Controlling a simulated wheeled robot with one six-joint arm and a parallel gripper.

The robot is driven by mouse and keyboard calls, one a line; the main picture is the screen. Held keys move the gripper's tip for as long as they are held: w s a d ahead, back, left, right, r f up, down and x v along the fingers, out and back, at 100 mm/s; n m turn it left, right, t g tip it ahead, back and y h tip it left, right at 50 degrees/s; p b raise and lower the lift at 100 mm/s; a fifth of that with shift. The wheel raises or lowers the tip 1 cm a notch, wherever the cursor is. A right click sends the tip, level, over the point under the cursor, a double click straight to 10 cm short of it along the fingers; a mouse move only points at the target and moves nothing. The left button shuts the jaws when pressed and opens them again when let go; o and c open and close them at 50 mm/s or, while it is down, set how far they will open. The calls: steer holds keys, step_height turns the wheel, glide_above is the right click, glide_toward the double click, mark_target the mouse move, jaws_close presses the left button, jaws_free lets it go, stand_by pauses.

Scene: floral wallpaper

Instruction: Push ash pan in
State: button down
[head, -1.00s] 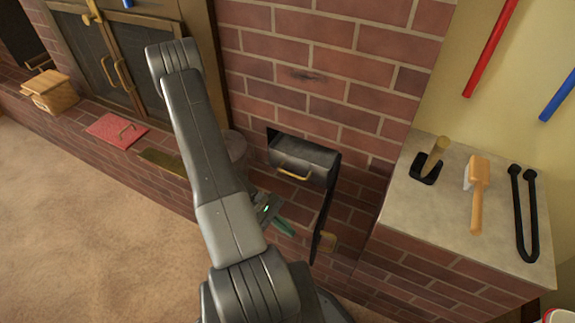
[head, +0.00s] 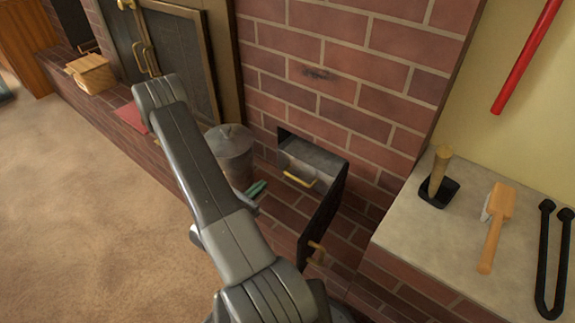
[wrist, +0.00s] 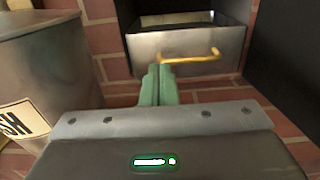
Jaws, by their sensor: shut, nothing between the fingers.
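The ash pan (head: 318,158) is a grey metal drawer with a brass handle (head: 299,180), sticking part way out of a dark opening in the brick wall. The wrist view shows the ash pan (wrist: 190,50) straight ahead, its top open and its handle (wrist: 188,57) to the right of the fingertips. My gripper (head: 262,187) has green fingers and is shut and empty. In the wrist view my gripper (wrist: 158,70) is in front of the pan's front face, left of its middle; I cannot tell whether it touches.
A lidded metal ash can (head: 232,150) stands to the left. A stone-topped brick ledge (head: 405,235) at right holds a brush (head: 495,225) and black tongs (head: 545,260).

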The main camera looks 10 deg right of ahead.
mark_target(292, 158)
steer(key=b+x, duration=0.2)
steer(key=x, duration=1.1)
steer(key=shift+d+b, duration=0.15)
steer(key=shift+b, duration=0.15)
steer(key=x, duration=0.8)
steer(key=shift+d+f+b, duration=0.1)
steer(key=shift+f+b, duration=0.05)
steer(key=shift+b, duration=0.25)
steer(key=shift+w+d+r, duration=0.1)
steer(key=shift+w+r, duration=0.1)
steer(key=shift+w, duration=0.05)
